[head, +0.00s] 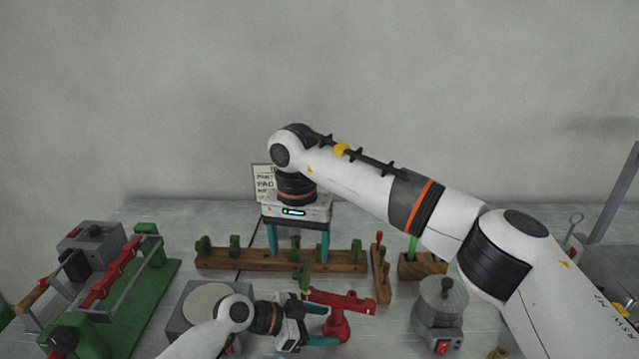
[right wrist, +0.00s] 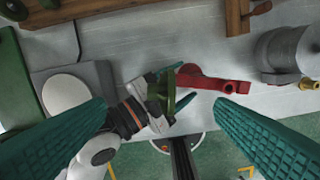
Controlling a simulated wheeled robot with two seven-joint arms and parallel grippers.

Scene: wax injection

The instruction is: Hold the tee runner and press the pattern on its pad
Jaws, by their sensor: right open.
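The red tee runner (head: 340,301) stands upright on its round base at the front middle, and its bar shows in the right wrist view (right wrist: 213,82). A green pattern (head: 303,279) is at the bar's left end, also in the right wrist view (right wrist: 171,95); I cannot tell whether it touches the pad. My left gripper (head: 333,326) has its teal fingers apart beside the runner's stem; whether they grip it is unclear. My right gripper (head: 297,245) is open and empty, behind and above the runner; its two fingers frame the right wrist view (right wrist: 160,125).
A wooden rack (head: 215,258) with several green patterns lies behind. A small wooden strip (head: 381,282) with a red piece stands to its right. A grey pot (head: 438,306) is at right, a grey device with a round plate (head: 205,297) at left. A green-based machine (head: 150,290) stands further left.

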